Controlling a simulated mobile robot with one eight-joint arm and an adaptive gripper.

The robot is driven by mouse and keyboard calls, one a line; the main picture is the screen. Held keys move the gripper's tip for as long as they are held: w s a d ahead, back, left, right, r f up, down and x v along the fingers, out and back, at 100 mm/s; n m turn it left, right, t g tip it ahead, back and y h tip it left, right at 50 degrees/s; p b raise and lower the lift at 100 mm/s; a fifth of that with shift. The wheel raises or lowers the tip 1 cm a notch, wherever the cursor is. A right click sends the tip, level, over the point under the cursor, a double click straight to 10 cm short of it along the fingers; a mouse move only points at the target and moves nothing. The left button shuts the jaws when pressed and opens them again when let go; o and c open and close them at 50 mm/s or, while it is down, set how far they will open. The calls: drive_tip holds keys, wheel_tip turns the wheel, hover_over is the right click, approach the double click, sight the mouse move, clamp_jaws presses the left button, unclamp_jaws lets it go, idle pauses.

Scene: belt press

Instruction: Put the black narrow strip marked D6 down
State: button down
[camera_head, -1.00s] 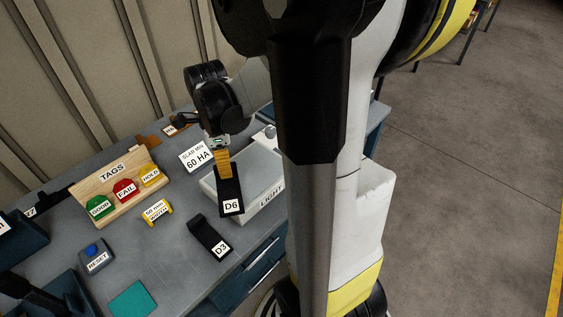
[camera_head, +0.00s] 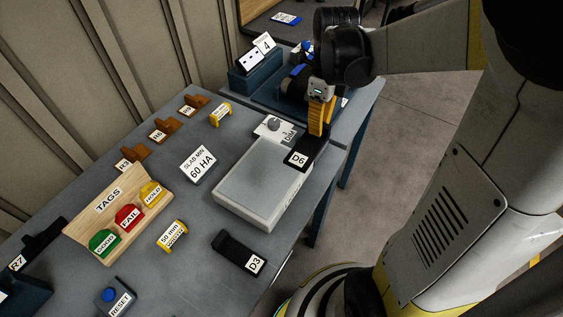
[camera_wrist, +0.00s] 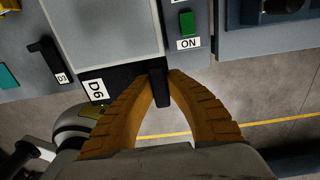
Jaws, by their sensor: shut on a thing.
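My gripper (camera_head: 320,118) has its yellow fingers shut on the black narrow strip marked D6 (camera_head: 299,160). The strip hangs below the fingers near the far right end of the pale light box (camera_head: 262,188), by the table's right edge. In the wrist view, the fingertips (camera_wrist: 162,76) close on a thin dark part of the strip, and its white D6 label (camera_wrist: 96,89) shows at left. The strip appears along the edge of the light box (camera_wrist: 98,30). I cannot tell whether it touches anything below.
A black strip marked D3 (camera_head: 238,252) lies on the table in front of the light box. A round knob (camera_head: 273,124) and a green ON switch (camera_wrist: 187,22) are near the box. A hardness sign (camera_head: 198,163), tag rack (camera_head: 118,213) and yellow 50 mm piece (camera_head: 172,236) stand left.

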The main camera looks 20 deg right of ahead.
drive_tip(key=b, duration=0.4)
hover_over(275, 161)
wheel_tip(275, 161, down, 7)
drive_tip(key=shift+w+d+r, duration=0.1)
wheel_tip(275, 161, down, 4)
drive_tip(key=shift+f+b, duration=0.15)
drive_tip(key=shift+b, duration=0.7)
drive_tip(key=c, duration=1.8)
unclamp_jaws()
drive_tip(key=o, duration=0.3)
